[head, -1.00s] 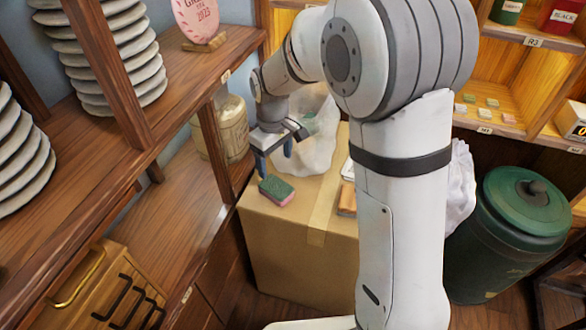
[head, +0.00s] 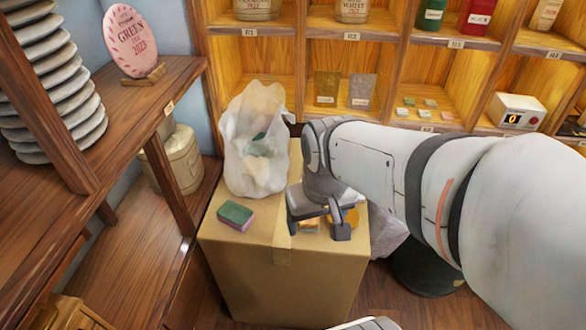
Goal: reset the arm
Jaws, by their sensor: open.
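My gripper (head: 318,231) is in the head view, pointing down over the right part of a cardboard box (head: 275,290). Its two dark fingers are apart. An orange-brown item (head: 349,217) shows partly behind and between the fingers, and the gripper hides much of it. I cannot tell whether the fingers touch it. My arm reaches in from the right side of the picture.
On the box top lie a green and pink sponge (head: 236,215) and a translucent plastic bag (head: 254,150) with things inside. Wooden shelves with stacked pale discs (head: 50,90) stand at left. A lit shelf unit (head: 350,48) is behind.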

